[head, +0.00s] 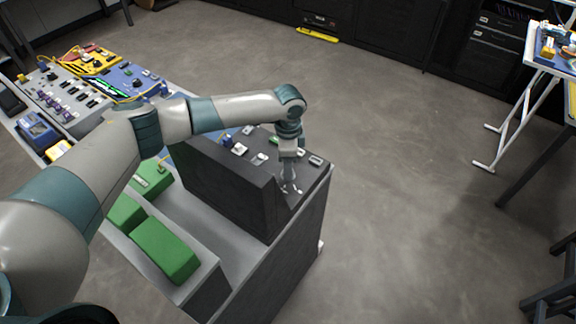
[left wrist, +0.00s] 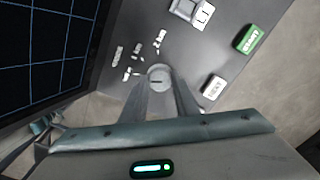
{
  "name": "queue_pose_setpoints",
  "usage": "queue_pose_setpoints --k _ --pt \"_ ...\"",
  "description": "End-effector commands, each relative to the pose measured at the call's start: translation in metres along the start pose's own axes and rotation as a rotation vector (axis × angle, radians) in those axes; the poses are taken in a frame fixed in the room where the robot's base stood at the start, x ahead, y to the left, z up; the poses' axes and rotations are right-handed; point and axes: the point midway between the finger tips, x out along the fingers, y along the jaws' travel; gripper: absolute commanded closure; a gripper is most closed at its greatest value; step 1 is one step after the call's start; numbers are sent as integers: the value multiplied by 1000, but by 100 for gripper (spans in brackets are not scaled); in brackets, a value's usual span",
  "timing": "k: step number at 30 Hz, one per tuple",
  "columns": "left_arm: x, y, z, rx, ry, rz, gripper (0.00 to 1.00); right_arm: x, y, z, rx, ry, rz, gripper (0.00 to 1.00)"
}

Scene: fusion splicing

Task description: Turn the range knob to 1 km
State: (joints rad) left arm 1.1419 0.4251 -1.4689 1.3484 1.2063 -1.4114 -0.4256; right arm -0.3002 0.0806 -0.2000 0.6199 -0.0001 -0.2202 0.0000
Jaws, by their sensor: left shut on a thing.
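The range knob (left wrist: 158,76) is a round, light grey knob with a dark pointer line on the dark instrument panel (head: 262,143). My left gripper (head: 290,186) points down at the panel near the right front of the dark instrument. In the left wrist view its two fingers (left wrist: 160,90) are shut on the knob, one on each side. My right gripper is not in view.
A green button (left wrist: 249,39) and a white button (left wrist: 214,88) sit right of the knob. A dark gridded screen (left wrist: 45,45) is at left. Green boxes (head: 163,250) lie on the grey cart. Crowded equipment (head: 85,75) fills the far left bench. Floor (head: 400,200) at right is open.

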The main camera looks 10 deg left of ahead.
Motion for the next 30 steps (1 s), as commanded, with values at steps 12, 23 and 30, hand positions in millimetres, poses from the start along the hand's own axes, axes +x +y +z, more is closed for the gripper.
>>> queue_pose_setpoints --k 12,23,30 --pt "-1 -1 -1 395 3 -2 95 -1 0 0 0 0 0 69" --pt "-1 -1 -1 689 2 -4 95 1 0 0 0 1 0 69" --pt "-2 -1 -1 791 1 -4 95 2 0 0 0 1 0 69"
